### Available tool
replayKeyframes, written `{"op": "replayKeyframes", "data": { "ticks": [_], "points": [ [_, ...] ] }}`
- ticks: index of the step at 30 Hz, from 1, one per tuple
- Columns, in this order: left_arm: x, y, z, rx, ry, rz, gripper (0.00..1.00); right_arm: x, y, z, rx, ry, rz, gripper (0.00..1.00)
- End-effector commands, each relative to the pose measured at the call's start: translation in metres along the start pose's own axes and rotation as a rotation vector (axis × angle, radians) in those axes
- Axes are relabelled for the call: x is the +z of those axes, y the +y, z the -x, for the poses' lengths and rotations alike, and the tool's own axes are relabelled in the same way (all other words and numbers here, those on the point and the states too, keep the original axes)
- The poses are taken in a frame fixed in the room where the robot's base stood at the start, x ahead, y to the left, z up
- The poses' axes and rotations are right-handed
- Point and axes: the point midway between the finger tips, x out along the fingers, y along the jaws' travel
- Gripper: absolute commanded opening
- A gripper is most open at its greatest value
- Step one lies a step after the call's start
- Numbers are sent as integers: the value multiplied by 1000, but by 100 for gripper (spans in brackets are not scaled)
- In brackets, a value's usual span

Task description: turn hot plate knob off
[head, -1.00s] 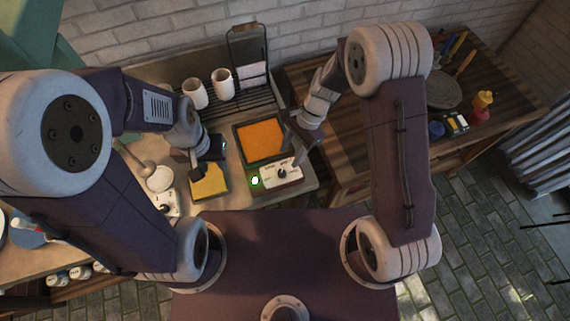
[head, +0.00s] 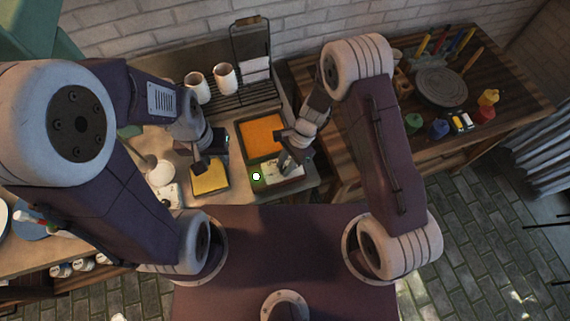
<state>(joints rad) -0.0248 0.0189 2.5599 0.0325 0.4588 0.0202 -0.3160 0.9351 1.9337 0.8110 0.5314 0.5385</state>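The hot plate has an orange square top (head: 261,136). Its pale control panel (head: 291,172) is at the front, with a small lit indicator (head: 256,176) at its left end and a faint green glow around it. My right gripper (head: 286,161) is over the panel and hides the knob; whether it touches the knob, and how far its fingers are apart, I cannot tell. A smaller yellow square (head: 209,179) lies to the left. My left gripper (head: 200,168) hangs over its upper edge; its opening is unclear.
Two white cups (head: 224,79) stand on a dark rack behind the hot plate. The wooden table (head: 345,150) at the right holds a round grey disc (head: 440,87), paint bottles (head: 489,97) and brushes.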

Motion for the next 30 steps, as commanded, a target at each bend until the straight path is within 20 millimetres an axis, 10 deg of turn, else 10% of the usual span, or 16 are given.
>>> {"op": "replayKeyframes", "data": {
  "ticks": [30],
  "points": [
    [-1, 0, 7, 0, 0, 0, 36, 2, -5, 0, 221, -1, 539, 0]
  ]
}}
